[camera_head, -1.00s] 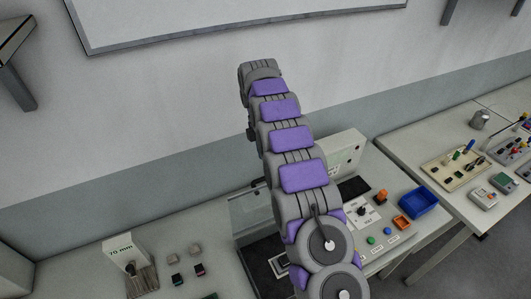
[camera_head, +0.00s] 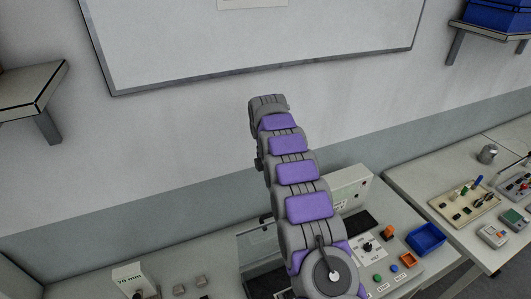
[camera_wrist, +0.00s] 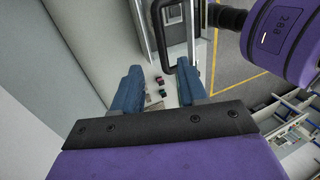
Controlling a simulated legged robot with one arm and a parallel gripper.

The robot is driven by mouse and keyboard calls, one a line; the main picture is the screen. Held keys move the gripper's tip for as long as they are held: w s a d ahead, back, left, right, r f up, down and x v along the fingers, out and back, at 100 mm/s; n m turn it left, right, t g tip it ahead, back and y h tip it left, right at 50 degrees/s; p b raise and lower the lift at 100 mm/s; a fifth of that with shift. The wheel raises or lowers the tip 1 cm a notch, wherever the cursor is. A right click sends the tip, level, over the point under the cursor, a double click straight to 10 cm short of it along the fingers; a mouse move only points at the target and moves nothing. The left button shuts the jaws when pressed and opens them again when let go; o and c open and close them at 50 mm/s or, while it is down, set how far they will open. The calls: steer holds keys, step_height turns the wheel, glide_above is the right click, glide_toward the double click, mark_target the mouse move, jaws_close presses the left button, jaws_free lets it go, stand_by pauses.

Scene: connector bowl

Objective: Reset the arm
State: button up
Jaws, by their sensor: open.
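My gripper (camera_wrist: 160,92) shows in the wrist view as two blue fingers standing apart, with nothing between them but a distant view of the bench top. Small dark, red and green pieces on the bench show far beyond the fingertips. In the head view my grey and purple arm is raised over the bench, and its far end stands in front of the wall. The fingers cannot be made out in the head view.
A bench (camera_head: 75,270) runs along the wall below the arm. A blue bin (camera_head: 426,238) and a panel with coloured buttons (camera_head: 372,262) are at the right. A second table (camera_head: 415,178) holds several devices. A whiteboard (camera_head: 250,45) and shelves (camera_head: 30,95) are on the wall.

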steer(key=s+d+r+m+b, duration=0.1)
steer(key=s+d+m+b, duration=0.1)
steer(key=s+m+b, duration=0.6)
steer(key=s+d+r+m+b, duration=0.1)
steer(key=s+d+m+b, duration=0.3)
steer(key=s, duration=0.8)
steer(key=s+f+m+t+b, duration=0.1)
steer(key=s+f+m+b, duration=0.3)
steer(key=s, duration=0.9)
steer(key=s+f+m+y+b, duration=0.1)
steer(key=s+f+m+b, duration=0.4)
steer(key=s+f+b, duration=0.3)
steer(key=s+f, duration=0.3)
steer(key=s, duration=0.3)
steer(key=shift+a+f+m+t, duration=0.2)
steer(key=shift+a+m+t, duration=0.1)
steer(key=shift+t, duration=0.1)
